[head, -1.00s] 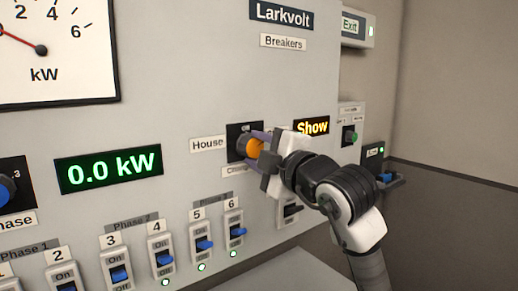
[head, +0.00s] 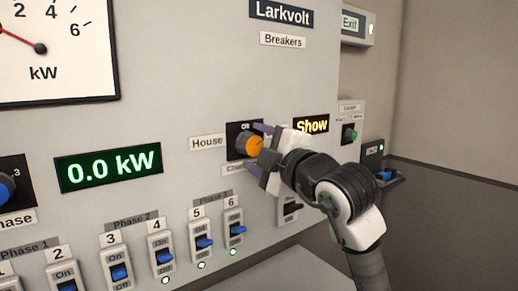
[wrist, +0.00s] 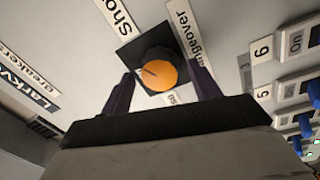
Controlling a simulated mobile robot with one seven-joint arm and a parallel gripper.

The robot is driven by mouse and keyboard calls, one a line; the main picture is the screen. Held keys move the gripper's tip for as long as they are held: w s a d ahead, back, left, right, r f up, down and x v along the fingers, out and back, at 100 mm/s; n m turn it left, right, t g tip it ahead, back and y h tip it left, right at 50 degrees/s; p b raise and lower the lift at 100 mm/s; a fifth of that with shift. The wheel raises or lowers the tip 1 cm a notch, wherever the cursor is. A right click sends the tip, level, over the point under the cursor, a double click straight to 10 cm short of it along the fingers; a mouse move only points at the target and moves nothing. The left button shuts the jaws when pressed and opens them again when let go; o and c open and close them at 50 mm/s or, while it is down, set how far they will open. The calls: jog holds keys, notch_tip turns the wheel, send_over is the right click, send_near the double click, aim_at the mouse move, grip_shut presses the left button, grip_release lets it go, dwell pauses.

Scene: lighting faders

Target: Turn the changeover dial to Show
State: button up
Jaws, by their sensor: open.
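The changeover dial (head: 248,145) has an orange face and a dark grip on a black plate, between the House label (head: 207,142) and an amber lit display reading Show (head: 311,125). My gripper (head: 262,150) is open in front of the dial and covers its right side in the head view. In the wrist view the dial (wrist: 159,72) sits between the two purple fingers (wrist: 161,86), with a visible gap at the left finger. A dark pointer line on its face points toward the upper left. The Show label (wrist: 118,14) is at the upper left there.
A row of blue breaker switches (head: 162,253) lies below the dial. The green readout (head: 108,167) shows 0.0 kW.

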jog(key=r+b+v, duration=0.1)
jog(key=b+v, duration=0.2)
jog(key=v, duration=1)
jog(key=shift+s+d+f+b, duration=0.2)
jog(key=shift+s+f+b, duration=0.1)
jog(key=shift+s+f, duration=0.1)
